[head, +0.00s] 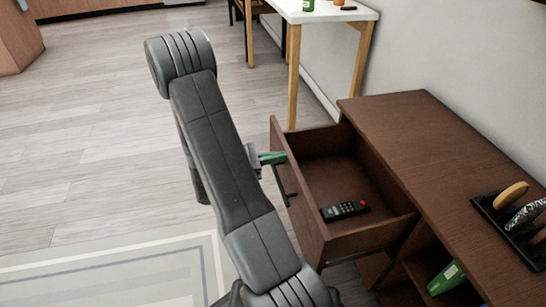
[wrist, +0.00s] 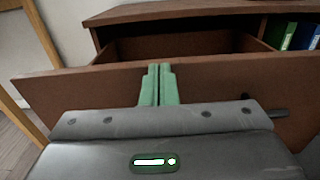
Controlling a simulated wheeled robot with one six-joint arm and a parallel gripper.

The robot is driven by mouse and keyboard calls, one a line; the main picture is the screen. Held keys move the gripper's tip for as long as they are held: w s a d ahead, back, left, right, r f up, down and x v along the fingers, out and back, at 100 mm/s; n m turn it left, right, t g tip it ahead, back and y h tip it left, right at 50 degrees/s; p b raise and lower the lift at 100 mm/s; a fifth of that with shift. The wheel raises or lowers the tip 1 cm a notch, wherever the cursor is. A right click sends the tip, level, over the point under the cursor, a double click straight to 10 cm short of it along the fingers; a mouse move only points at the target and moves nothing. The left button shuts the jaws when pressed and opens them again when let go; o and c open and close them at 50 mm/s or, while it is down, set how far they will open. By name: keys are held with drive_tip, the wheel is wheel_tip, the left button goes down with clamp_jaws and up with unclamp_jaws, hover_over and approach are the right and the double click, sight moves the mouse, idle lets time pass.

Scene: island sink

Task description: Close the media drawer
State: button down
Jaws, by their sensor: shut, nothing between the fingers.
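The media drawer (head: 372,236) is pulled out of the dark brown media cabinet (head: 420,125) in the head view, with a black remote (head: 344,210) lying in it. In the wrist view the drawer front (wrist: 225,90) spans most of the picture, and the open inside shows behind its top edge. My gripper (head: 272,158) has green fingers and is at the outer face of the drawer front, near its far end. In the wrist view the gripper's fingertips (wrist: 160,68) are together, shut and empty, close to the top edge. Whether they touch the front cannot be told.
A rack (head: 497,222) with rounded items stands on the cabinet top. A green item (head: 445,279) sits in the lower shelf. A white table (head: 322,12) with wooden legs stands behind the cabinet. Open floor (head: 90,130) lies to the left, with a rug (head: 120,275) in front.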

drive_tip(key=p+x, duration=0.1)
drive_tip(key=x, duration=2)
drive_tip(key=shift+d+p, duration=0.25)
drive_tip(key=shift+p, duration=0.15)
drive_tip(key=shift+a+f, duration=0.1)
